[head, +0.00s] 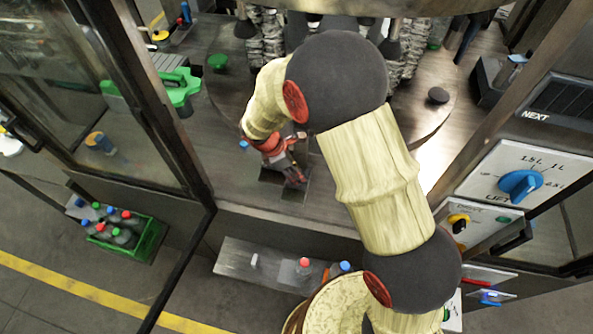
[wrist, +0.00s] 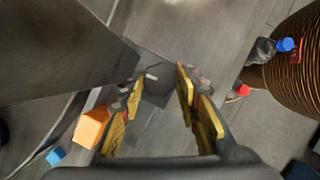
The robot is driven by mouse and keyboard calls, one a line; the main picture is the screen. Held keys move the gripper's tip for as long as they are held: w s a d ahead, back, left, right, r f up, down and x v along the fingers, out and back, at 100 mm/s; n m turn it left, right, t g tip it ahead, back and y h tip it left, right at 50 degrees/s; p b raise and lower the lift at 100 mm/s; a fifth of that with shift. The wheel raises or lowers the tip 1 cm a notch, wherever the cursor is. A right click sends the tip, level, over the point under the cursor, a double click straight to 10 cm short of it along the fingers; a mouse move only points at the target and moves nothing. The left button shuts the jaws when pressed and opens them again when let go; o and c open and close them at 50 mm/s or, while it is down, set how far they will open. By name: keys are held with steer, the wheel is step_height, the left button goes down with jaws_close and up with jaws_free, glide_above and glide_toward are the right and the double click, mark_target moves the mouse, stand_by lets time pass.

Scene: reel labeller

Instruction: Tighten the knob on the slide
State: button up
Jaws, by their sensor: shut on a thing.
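My gripper (head: 287,168), red and dark, reaches down over the grey work surface in the head view, beside a dark plate (head: 292,192). In the wrist view the yellow-padded fingers of my gripper (wrist: 160,86) stand some way apart, on either side of a dark grey angular piece with a small pale pin, which I take to be the knob (wrist: 154,82). The gripper is shut on it, though the contact is hard to see. An orange block (wrist: 90,127) lies left of the fingers. The slide itself cannot be clearly told apart.
A round machine table (head: 438,120) with dark posts stands behind. A control panel with a blue dial (head: 520,184) is at the right. A metal tray (head: 240,262) with bottles is in front, and a green bottle crate (head: 150,240) stands on the floor at left. Glazed door frames flank the opening.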

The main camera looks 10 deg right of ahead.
steer(key=shift+w+m+g, duration=0.1)
steer(key=shift+m+g, duration=0.2)
steer(key=shift+m, duration=0.3)
steer(key=o, duration=1.2)
steer(key=shift+c, duration=0.2)
steer(key=v, duration=0.8)
